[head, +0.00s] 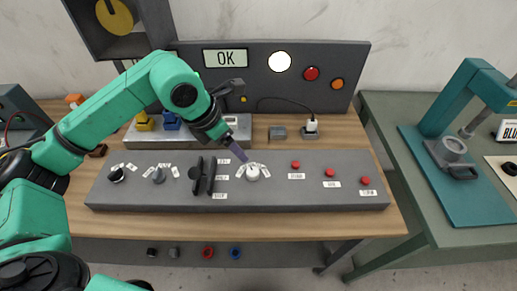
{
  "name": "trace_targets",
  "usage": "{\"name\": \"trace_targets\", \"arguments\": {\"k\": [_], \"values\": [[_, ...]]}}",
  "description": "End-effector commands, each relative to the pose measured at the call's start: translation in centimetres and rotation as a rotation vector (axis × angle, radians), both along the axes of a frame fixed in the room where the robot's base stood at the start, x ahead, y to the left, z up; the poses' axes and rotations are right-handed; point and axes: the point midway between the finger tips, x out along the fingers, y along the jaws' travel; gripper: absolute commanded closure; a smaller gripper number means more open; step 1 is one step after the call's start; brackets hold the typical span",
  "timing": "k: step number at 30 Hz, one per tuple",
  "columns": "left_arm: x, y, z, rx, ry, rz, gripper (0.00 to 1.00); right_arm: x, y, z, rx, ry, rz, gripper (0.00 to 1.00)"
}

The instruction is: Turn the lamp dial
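A grey control board (330,203) lies on the wooden bench with a row of controls. A white round dial (252,174) sits right of its middle; a black dial (116,175) and a grey dial (158,176) sit at the left. The labels are too small to read, so I cannot tell which dial is the lamp's. My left gripper (243,156) points down and right, its purple tip just above and behind the white dial. Contact is not clear. Only one narrow tip shows, so its opening is unclear. My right gripper is not in view.
A black double lever (203,176) stands close left of the white dial. Red buttons (330,172) are on the right. A green table (405,123) stands at right.

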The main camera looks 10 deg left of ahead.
Motion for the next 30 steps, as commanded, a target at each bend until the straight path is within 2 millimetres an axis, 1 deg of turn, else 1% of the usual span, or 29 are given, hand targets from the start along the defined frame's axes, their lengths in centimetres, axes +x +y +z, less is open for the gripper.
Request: {"name": "trace_targets", "arguments": {"k": [2, 4, 5, 8, 10, 13, 16, 18, 21, 22, 26, 30], "values": [[0.1, 0.1, -0.3, 0.005, 0.002, 0.002, 0.24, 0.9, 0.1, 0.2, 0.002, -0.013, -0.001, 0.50], [0.3, -0.2, -0.9, 0.003, 0.005, 0.001, 0.24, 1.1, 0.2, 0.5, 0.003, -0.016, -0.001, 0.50], [0.4, -0.3, -1.3, 0.003, 0.006, 0.000, 0.24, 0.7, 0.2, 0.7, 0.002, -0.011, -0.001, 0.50], [1.0, -0.9, -3.3, 0.002, 0.007, 0.000, 0.24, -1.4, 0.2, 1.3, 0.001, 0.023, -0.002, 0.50], [1.5, -1.4, -5.1, 0.001, 0.008, -0.002, 0.24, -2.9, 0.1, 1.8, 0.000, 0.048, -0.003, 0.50], [2.3, -2.1, -7.7, 0.000, 0.009, -0.001, 0.24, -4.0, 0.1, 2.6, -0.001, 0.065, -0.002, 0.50], [3.0, -2.7, -10.1, 0.000, 0.006, -0.001, 0.24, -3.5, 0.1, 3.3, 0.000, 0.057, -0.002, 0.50], [3.5, -3.0, -11.4, 0.000, 0.005, 0.001, 0.24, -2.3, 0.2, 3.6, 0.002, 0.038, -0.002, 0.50], [3.9, -3.3, -12.8, 0.000, 0.003, -0.001, 0.24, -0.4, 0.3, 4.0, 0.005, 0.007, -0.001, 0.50], [4.0, -3.4, -13.1, 0.000, 0.003, -0.001, 0.24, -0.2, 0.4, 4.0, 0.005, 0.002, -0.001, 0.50], [4.1, -3.5, -13.6, 0.001, 0.001, -0.001, 0.24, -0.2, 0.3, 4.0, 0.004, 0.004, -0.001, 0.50], [4.1, -3.5, -13.5, 0.001, 0.001, -0.001, 0.24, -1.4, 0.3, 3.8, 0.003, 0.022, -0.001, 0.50]]}}
